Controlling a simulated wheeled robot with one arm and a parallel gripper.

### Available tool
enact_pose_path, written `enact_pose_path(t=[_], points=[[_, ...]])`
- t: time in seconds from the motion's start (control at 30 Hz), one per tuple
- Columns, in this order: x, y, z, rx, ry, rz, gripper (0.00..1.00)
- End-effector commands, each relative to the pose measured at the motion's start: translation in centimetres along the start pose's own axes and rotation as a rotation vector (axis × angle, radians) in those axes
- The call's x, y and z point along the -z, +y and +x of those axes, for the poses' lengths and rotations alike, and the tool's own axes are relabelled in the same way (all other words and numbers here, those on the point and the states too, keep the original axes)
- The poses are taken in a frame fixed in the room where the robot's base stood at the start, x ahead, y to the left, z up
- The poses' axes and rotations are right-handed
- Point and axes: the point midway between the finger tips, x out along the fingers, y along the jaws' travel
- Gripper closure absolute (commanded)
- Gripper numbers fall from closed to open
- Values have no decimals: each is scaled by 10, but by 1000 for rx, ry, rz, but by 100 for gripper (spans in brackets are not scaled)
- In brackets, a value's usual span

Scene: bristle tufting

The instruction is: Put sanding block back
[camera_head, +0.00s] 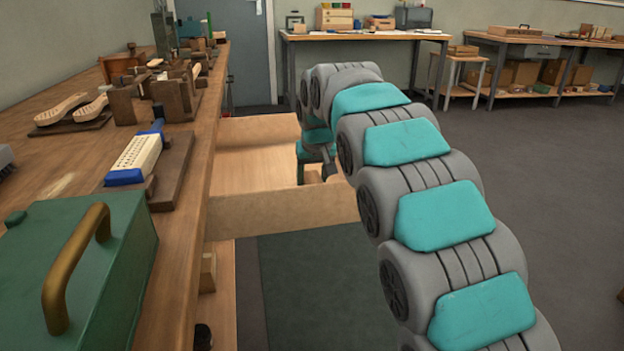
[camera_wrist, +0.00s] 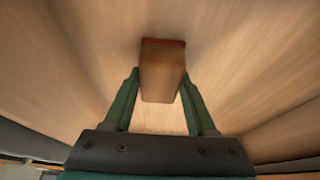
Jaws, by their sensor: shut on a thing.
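The sanding block (camera_wrist: 161,78) is a brown wooden block with a reddish layer along its far edge, in the middle of the wrist view. My gripper (camera_wrist: 160,82) has its two green fingers on either side of the block and is shut on it. Pale wood surrounds the block in that view. In the head view my gripper (camera_head: 327,167) reaches down into an open wooden drawer (camera_head: 280,210), near its right end. The block is hard to make out there. I cannot tell whether it touches the drawer floor.
The drawer stands out from the workbench (camera_head: 185,235) on the left. A dark mat (camera_head: 320,290) lies on the floor before the drawer.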

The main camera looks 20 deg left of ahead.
Motion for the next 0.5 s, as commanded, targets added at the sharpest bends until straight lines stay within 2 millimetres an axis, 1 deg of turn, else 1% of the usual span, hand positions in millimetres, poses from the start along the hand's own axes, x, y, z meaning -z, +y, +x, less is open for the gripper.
enact_pose_path(t=[0.17, 0.2, 0.43, 0.5], points=[[-1, 0, 2, 0, 0, 0, 95], [-1, 0, 2, 0, 1, 0, 40], [0, 0, 1, 0, 1, 0, 14], [0, 0, 1, 0, 1, 0, 13]])
